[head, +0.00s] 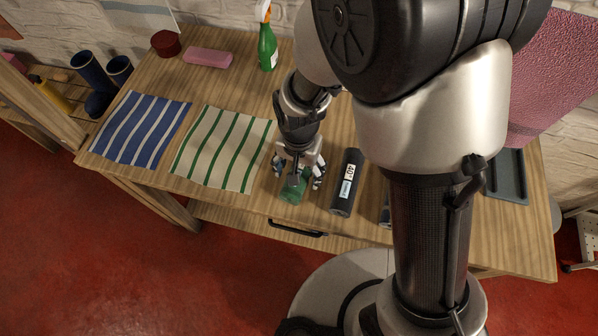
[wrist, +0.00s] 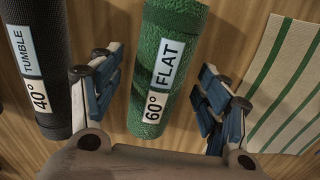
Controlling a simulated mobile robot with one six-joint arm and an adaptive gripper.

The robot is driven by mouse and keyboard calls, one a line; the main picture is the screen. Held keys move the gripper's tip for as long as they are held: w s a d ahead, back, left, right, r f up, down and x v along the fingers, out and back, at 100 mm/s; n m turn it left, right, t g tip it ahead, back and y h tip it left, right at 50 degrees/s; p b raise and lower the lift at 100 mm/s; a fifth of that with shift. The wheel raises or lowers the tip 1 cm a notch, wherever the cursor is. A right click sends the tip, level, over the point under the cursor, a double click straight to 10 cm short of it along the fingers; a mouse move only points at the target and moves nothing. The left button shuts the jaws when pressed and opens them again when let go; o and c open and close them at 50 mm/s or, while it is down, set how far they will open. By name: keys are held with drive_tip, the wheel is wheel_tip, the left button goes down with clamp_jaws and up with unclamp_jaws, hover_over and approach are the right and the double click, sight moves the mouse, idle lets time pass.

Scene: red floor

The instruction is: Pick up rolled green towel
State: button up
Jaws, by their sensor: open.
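The rolled green towel (wrist: 172,45) lies on the wooden table, with a white label reading "60° FLAT" in the wrist view. In the head view the towel (head: 292,190) shows just below my gripper, partly hidden by it. My gripper (wrist: 160,95) is open, with one blue-padded finger on each side of the towel's near end. The fingers look apart from the towel. In the head view my gripper (head: 298,178) points down over the towel. I cannot tell its exact height above the table.
A black roll labelled "TUMBLE 40°" (head: 346,190) lies right of the towel. A green-striped cloth (head: 222,148) and a blue-striped cloth (head: 141,129) lie flat to the left. A spray bottle (head: 267,46), pink block (head: 208,57) and red pot (head: 166,43) stand farther back.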

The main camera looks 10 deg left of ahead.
drive_tip(key=c, duration=1.2)
drive_tip(key=shift+r, duration=0.15)
